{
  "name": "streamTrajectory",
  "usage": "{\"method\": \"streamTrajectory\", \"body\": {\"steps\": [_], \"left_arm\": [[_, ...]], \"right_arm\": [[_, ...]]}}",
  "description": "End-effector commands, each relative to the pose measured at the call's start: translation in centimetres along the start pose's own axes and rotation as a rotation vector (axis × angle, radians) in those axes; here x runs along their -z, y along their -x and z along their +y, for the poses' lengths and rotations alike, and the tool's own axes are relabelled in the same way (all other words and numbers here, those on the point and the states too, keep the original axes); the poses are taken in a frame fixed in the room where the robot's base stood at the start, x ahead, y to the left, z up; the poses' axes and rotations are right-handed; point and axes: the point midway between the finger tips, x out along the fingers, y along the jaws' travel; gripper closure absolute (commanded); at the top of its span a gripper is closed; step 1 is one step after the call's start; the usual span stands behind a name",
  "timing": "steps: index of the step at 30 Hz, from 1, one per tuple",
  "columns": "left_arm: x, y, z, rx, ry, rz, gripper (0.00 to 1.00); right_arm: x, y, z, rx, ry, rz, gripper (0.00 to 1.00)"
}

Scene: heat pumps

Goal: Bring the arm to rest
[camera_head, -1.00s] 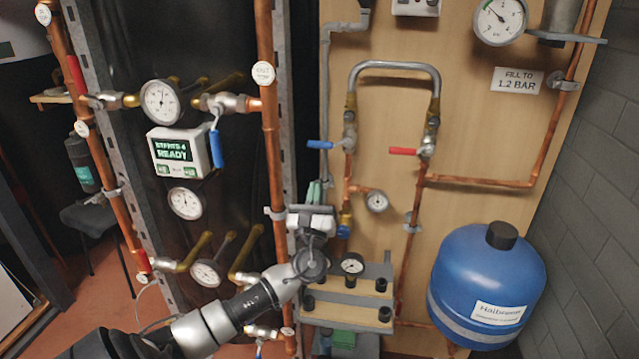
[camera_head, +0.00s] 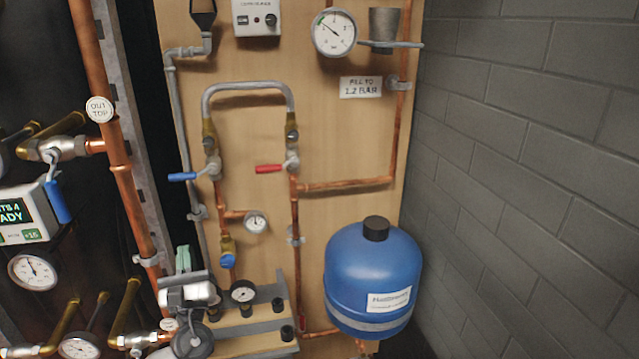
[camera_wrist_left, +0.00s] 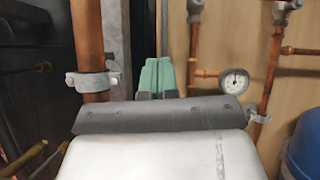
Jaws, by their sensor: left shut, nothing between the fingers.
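My left gripper (camera_head: 183,259) shows at the lower left of the head view, its green fingers pointing up. In the left wrist view the green fingers (camera_wrist_left: 157,76) are side by side and shut, with nothing between them. The gripper stands in front of the wooden panel's lower left edge, beside a thick copper pipe (camera_head: 124,180). It appears apart from the pipes, though the exact depth is hard to tell. My right gripper is in neither view.
A blue tank (camera_head: 372,270) is right of the gripper. A small stepped shelf (camera_head: 255,325) with a gauge (camera_head: 242,291) is close to its right. Blue (camera_head: 182,177) and red (camera_head: 268,168) lever valves are above. A brick wall (camera_head: 530,150) stands at the right.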

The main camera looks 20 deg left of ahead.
Motion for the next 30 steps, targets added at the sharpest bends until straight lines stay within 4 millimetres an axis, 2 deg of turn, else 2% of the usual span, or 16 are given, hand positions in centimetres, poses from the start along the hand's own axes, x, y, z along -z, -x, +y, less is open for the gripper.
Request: {"method": "streamTrajectory", "body": {"steps": [2, 5, 8, 11, 13, 15, 18, 21, 24, 30], "left_arm": [[0.1, 0.1, 0.0, -0.004, 0.009, 0.004, 1.00], [0.5, 1.3, 0.3, -0.047, 0.104, 0.052, 1.00], [1.8, 4.2, 0.9, -0.172, 0.341, 0.167, 1.00], [3.5, 9.2, 1.7, -0.397, 0.673, 0.332, 1.00], [4.7, 13.4, 1.9, -0.603, 0.905, 0.450, 1.00], [5.3, 17.8, 1.6, -0.824, 1.105, 0.552, 1.00], [5.4, 23.2, 0.8, -1.114, 1.306, 0.659, 1.00], [4.7, 27.3, -0.2, -1.353, 1.426, 0.729, 1.00], [3.7, 30.5, -1.2, -1.552, 1.500, 0.779, 1.00], [1.1, 35.3, -3.1, -1.903, 1.575, 0.846, 1.00]], "right_arm": [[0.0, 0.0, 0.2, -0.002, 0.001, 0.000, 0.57], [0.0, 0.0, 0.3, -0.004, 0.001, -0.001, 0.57], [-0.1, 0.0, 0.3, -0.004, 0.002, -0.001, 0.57], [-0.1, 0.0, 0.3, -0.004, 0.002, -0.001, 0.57], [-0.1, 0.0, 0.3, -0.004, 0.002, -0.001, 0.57], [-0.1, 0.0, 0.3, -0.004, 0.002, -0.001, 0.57], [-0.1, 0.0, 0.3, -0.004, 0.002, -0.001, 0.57], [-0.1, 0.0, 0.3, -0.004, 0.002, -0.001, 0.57], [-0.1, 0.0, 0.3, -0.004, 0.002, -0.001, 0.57], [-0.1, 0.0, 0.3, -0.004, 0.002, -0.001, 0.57]]}}
